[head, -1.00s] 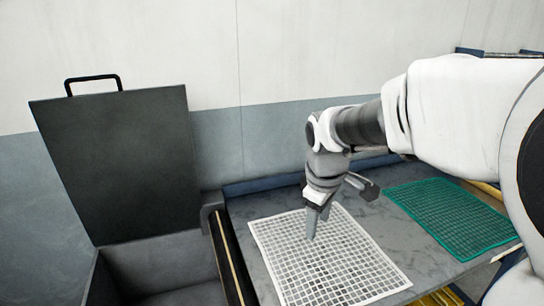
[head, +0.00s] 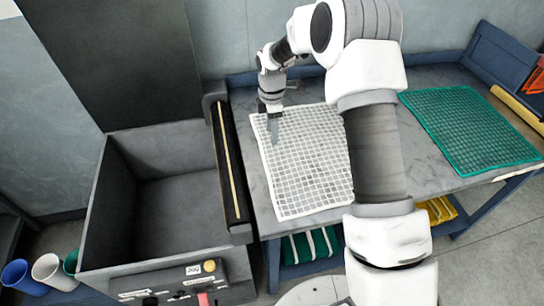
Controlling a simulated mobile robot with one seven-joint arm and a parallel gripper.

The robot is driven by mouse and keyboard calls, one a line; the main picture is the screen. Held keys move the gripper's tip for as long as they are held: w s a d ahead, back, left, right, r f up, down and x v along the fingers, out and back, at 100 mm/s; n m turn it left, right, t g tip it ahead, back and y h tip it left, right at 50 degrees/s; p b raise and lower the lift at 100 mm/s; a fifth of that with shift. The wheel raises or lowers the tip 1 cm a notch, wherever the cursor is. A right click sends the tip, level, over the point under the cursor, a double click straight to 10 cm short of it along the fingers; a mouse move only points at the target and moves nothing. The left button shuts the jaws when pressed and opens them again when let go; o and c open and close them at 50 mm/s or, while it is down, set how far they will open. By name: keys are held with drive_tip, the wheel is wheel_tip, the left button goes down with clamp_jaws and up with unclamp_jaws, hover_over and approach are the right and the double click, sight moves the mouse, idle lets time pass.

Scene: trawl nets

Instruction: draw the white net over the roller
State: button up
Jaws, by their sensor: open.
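The white net (head: 305,175) lies flat on the grey table, its right side partly hidden behind my arm. The roller (head: 228,165) is a dark bar with a pale stripe along the table's left edge, between the table and an open grey bin. The net's left edge is a little to the right of the roller, apart from it. My gripper (head: 273,130) points down at the net's far left corner. It is open; I cannot tell whether its fingertips touch the net.
The open bin (head: 108,215) looks empty, with its dark lid (head: 110,60) raised behind. A control panel (head: 180,284) is on its front. A green net (head: 470,130) lies on the table's right. Blue, white and green cups stand at lower left.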

sight(272, 159)
wheel_tip(272, 159, down, 10)
drive_tip(key=b, duration=0.6)
drive_tip(key=shift+r, duration=0.1)
drive_tip(key=shift+s, duration=0.15)
clamp_jaws()
idle(0.4)
wheel_tip(272, 159, up, 7)
drive_tip(key=p, duration=0.4)
